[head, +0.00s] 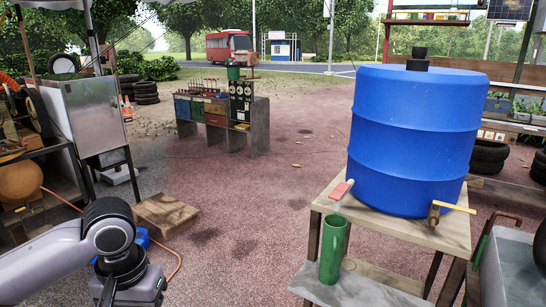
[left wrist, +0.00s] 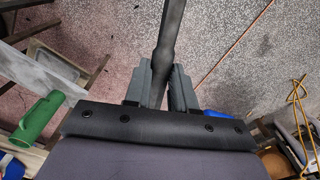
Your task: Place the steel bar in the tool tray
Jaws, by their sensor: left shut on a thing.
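In the left wrist view my left gripper (left wrist: 163,82) is shut on the steel bar (left wrist: 171,35), a dark, slim bar. The bar runs away from between the fingers to the top edge of that view, where its far end is cut off. In the head view my left arm comes in at the lower left, and its fingertips and the bar are not clear there. I cannot pick out the tool tray in either view. My right gripper is in neither view.
A bench with coloured drawers (head: 215,110) stands farther back. The middle ground is open.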

